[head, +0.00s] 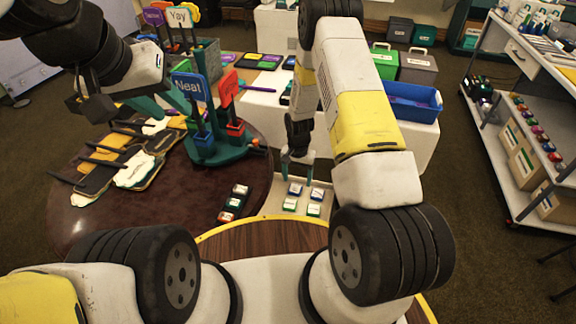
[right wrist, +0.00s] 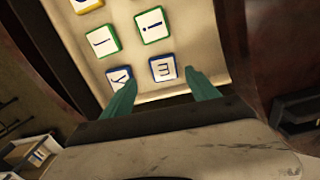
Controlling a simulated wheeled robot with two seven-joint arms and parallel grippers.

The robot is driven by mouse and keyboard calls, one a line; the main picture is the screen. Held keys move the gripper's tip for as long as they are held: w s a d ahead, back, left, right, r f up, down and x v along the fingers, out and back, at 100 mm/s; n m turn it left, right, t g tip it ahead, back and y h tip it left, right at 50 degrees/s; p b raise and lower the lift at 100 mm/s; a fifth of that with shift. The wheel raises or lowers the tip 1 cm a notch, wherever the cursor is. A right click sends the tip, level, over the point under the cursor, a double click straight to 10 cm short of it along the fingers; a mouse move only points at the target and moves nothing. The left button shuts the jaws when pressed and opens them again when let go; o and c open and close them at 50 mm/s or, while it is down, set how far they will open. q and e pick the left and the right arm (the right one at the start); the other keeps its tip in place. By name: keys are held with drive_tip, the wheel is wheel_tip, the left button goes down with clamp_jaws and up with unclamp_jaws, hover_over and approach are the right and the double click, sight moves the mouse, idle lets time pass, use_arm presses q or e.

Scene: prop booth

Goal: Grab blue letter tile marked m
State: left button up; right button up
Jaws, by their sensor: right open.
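The blue-edged tile marked m (right wrist: 163,68) lies on a pale tray, its letter turned sideways to my view. In the head view it appears to be the left blue tile (head: 295,189) of the far row. My right gripper (head: 297,160) is open just beyond that row. In the right wrist view its teal fingertips (right wrist: 157,80) are apart, with the m tile between and slightly ahead of them. Another blue tile (right wrist: 119,78) lies close by the left finger. My left gripper (head: 172,108) looks open and empty over the round table.
Green-edged tiles J (right wrist: 103,40) and i (right wrist: 152,25) lie behind the blue ones, with a yellow-edged tile (right wrist: 87,4) at the picture's top. More tiles (head: 234,203) sit left of the tray. A teal sign holder (head: 222,150) stands on the dark round table (head: 150,215).

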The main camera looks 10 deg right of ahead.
sight(295, 188)
drive_tip(key=f, duration=0.5)
drive_tip(key=shift+w+a+f, duration=0.15)
drive_tip(key=shift+w+a, duration=0.05)
drive_tip(key=shift+a, duration=0.1)
drive_tip(key=shift+c, duration=0.4)
drive_tip(key=c, duration=1.4)
drive_tip(key=shift+o, duration=0.2)
